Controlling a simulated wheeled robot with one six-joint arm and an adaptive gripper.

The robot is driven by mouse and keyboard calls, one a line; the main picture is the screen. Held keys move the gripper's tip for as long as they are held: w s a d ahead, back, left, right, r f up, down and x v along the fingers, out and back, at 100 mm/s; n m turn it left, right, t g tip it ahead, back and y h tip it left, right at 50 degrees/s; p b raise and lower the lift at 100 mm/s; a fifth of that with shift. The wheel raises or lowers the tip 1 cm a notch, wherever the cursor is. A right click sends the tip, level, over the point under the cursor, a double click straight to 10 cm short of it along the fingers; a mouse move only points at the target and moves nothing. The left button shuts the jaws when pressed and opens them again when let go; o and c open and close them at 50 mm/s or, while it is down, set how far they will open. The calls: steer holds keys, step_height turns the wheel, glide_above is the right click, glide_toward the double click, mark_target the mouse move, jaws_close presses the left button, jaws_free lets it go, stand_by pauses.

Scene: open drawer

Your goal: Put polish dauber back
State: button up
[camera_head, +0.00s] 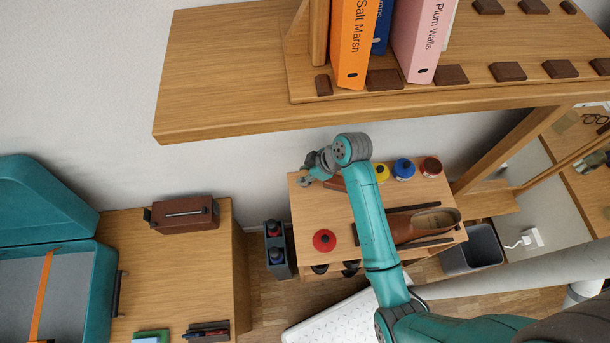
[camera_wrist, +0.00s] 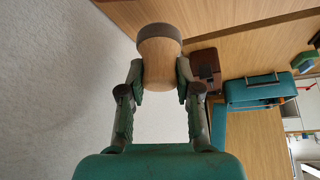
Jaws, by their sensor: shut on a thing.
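My gripper (camera_wrist: 160,78) is shut on the polish dauber (camera_wrist: 160,62), a pale wooden piece with a dark round rim at its far end. The fingers press on its two sides. In the head view my gripper (camera_head: 316,164) is over the back left corner of the small wooden shoe stand (camera_head: 310,215). The dauber is too small and covered to make out clearly there. Yellow (camera_head: 381,172), blue (camera_head: 403,168) and dark red (camera_head: 431,167) tins stand along the back of the stand. A red-topped tin (camera_head: 324,240) is at its front left.
A brown shoe (camera_head: 425,224) lies on the stand beside my arm. A dark caddy (camera_head: 276,250) stands left of it, a grey bin (camera_head: 473,248) right. A wooden shelf (camera_head: 220,75) with binders overhangs behind. A brown box (camera_head: 185,213) sits on the left cabinet.

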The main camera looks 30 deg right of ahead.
steer(key=shift+f, duration=0.8)
steer(key=shift+w+f, duration=0.2)
steer(key=shift+f, duration=0.3)
steer(key=o, duration=1)
steer(key=shift+f, duration=0.1)
steer(key=v, duration=1.2)
